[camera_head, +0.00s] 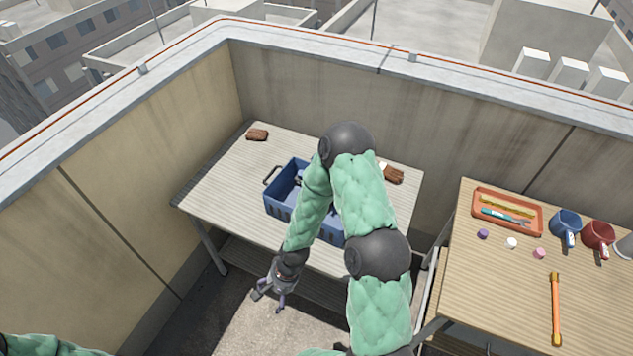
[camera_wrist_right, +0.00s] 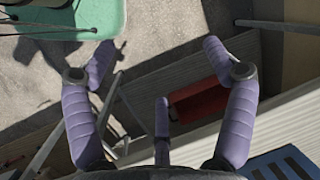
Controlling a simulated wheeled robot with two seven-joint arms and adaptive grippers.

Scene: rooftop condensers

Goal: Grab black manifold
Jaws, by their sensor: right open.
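No black manifold can be made out for sure. A blue crate (camera_head: 275,206) stands on the wooden table (camera_head: 225,178), and a small dark shape shows inside its left end. My right arm hides most of the crate's inside. My right gripper (camera_head: 269,302) hangs open and empty, low in front of the table's near edge. In the right wrist view its purple fingers (camera_wrist_right: 158,56) are spread with nothing between them, and a corner of the crate (camera_wrist_right: 283,166) shows at the lower right. My left gripper is out of frame.
Brown gloves or brushes (camera_head: 257,135) (camera_head: 393,175) lie on the table. A second table (camera_head: 505,280) at right holds an orange tray (camera_head: 480,219), mugs (camera_head: 565,223) and an orange rod (camera_head: 556,309). A red object (camera_wrist_right: 198,102) sits below table level. Parapet walls (camera_head: 300,95) close the back.

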